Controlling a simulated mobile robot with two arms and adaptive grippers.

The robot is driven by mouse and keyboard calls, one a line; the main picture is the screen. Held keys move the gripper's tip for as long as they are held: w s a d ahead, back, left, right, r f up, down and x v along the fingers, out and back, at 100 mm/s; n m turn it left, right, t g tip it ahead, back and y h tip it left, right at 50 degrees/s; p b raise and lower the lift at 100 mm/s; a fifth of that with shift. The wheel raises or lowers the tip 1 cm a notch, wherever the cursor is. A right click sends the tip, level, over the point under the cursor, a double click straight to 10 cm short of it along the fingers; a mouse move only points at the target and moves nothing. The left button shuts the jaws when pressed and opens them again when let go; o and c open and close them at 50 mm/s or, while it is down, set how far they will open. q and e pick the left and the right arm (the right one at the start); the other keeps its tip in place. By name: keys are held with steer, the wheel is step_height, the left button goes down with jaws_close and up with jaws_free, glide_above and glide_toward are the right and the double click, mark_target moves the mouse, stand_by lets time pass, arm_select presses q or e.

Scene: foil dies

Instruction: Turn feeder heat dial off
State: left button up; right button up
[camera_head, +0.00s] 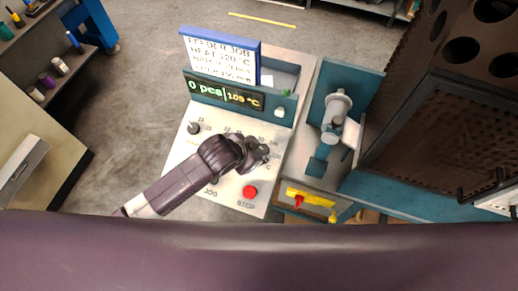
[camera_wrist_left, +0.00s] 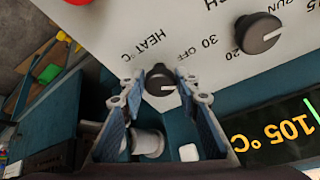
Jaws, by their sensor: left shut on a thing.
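The feeder heat dial (camera_wrist_left: 158,76) is a small black knob with a white pointer mark, next to the HEAT °C lettering on the white panel. The pointer lies toward the right in the left wrist view; I cannot tell its exact setting. My left gripper (camera_wrist_left: 161,84) is shut on the dial, one fingertip on each side. In the head view my left gripper (camera_head: 262,153) covers the dial at the panel's right side. The display (camera_head: 226,93) reads 0 pcs and 105 °C; the temperature also shows in the left wrist view (camera_wrist_left: 284,130). My right gripper is not in view.
A larger black knob (camera_wrist_left: 258,33) sits beside the heat dial. A red STOP button (camera_head: 250,192) is near the panel's front edge. A blue-framed job card (camera_head: 220,57) stands behind the display. A dark perforated cabinet (camera_head: 440,130) stands at the right.

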arm_select(q)
steer(key=n, duration=0.2)
steer(key=n+y, duration=0.1)
steer(key=n, duration=0.1)
steer(key=n+t, duration=0.1)
steer(key=n, duration=0.1)
steer(key=shift+d+r+y, duration=0.15)
steer(key=shift+d+y, duration=0.1)
steer(key=shift+y, duration=0.05)
steer(key=shift+n, duration=0.3)
steer(key=o, duration=1.1)
steer(key=shift+s, duration=0.1)
steer(key=shift+s, duration=0.1)
steer(key=v, duration=1.2)
steer(key=shift+d, duration=0.1)
